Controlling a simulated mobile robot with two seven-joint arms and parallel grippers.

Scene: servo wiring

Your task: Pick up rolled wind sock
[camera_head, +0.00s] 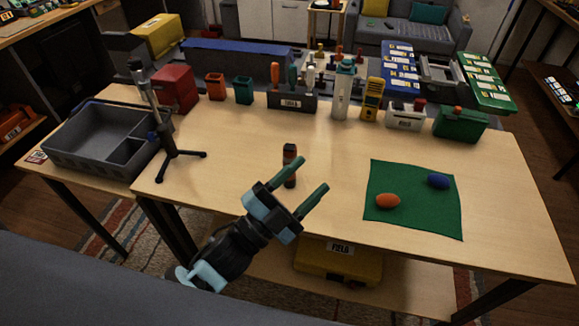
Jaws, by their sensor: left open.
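My left gripper (314,174) reaches in over the table's front edge, its two green fingers apart with nothing between them. A small upright-looking orange and dark item (290,151) is on the table just beyond it, partly covered by the upper finger; I cannot tell for certain whether it is the rolled wind sock or whether the finger touches it. An orange rounded item (388,201) and a blue rounded item (438,181) lie on a green mat (410,222) to the right. My right gripper is out of view.
A tripod stand (168,155) and a grey divided tray (75,150) are at the left. A row of boxes, cups and a tool rack (291,103) lines the back of the table (230,165). A yellow case (338,262) sits on the lower shelf.

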